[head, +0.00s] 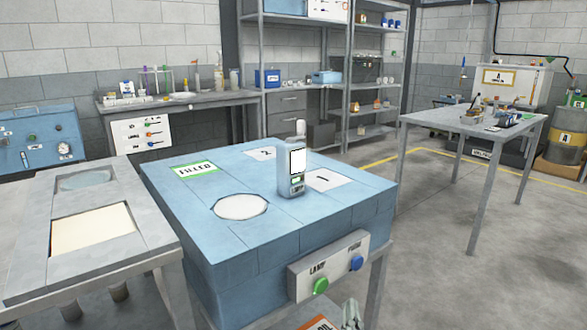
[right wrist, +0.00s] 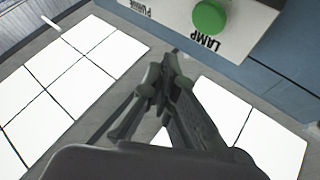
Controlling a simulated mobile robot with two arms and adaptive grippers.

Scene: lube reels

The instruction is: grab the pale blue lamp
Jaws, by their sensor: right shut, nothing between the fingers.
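The pale blue lamp (head: 284,178), a small upright grey-blue body with a white front panel and a rounded top, stands on the blue bench (head: 220,240). My right gripper (head: 350,312) shows small at the bottom of the head view, below the bench's button panel and well apart from the lamp. In the right wrist view its fingers (right wrist: 165,75) are together and empty, close to the panel. The lamp is not in the right wrist view. My left gripper is not in view.
The button panel (head: 328,264) on the bench front has a green button (head: 320,286) marked LAMP, also in the right wrist view (right wrist: 209,17), and a blue button (head: 356,262). A round white disc (head: 240,207) lies left of the lamp. A grey table (head: 95,245) stands left.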

